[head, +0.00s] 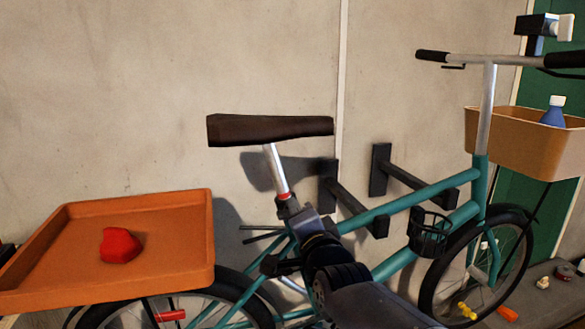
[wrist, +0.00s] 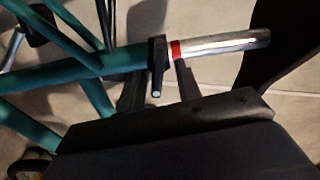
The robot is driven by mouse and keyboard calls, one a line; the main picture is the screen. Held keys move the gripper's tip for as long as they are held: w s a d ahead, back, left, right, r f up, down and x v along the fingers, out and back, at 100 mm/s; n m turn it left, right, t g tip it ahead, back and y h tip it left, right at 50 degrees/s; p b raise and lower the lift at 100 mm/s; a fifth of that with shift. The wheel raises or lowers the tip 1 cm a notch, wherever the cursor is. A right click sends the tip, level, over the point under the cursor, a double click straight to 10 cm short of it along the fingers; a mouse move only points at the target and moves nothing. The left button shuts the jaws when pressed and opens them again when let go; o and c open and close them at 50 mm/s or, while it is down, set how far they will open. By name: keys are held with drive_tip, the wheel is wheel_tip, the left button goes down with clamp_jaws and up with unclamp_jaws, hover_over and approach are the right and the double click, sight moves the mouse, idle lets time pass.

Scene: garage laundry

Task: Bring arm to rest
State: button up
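My arm reaches up from the bottom of the head view to the teal bicycle (head: 400,257). My gripper (head: 288,212) is at the seat clamp, just below the silver seat post (head: 274,168) with its red band. In the wrist view my gripper (wrist: 157,82) has two dark fingers standing apart, so it looks open. The dark clamp lever (wrist: 157,62) shows between them, apparently not gripped. The silver post (wrist: 225,43) and red band (wrist: 175,50) lie just beyond the fingers. Whether a finger touches the frame cannot be told.
The brown saddle (head: 270,130) is above my gripper. An orange tray (head: 190,260) with a red lump (head: 121,245) is at the left. Black wall brackets (head: 382,170) stand behind the frame. A tan basket (head: 530,150) holding a blue bottle (head: 554,112) is at the right.

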drive_tip(key=shift+r+n+p, duration=0.1)
drive_tip(key=shift+n+p, duration=1.1)
drive_tip(key=shift+p, duration=0.1)
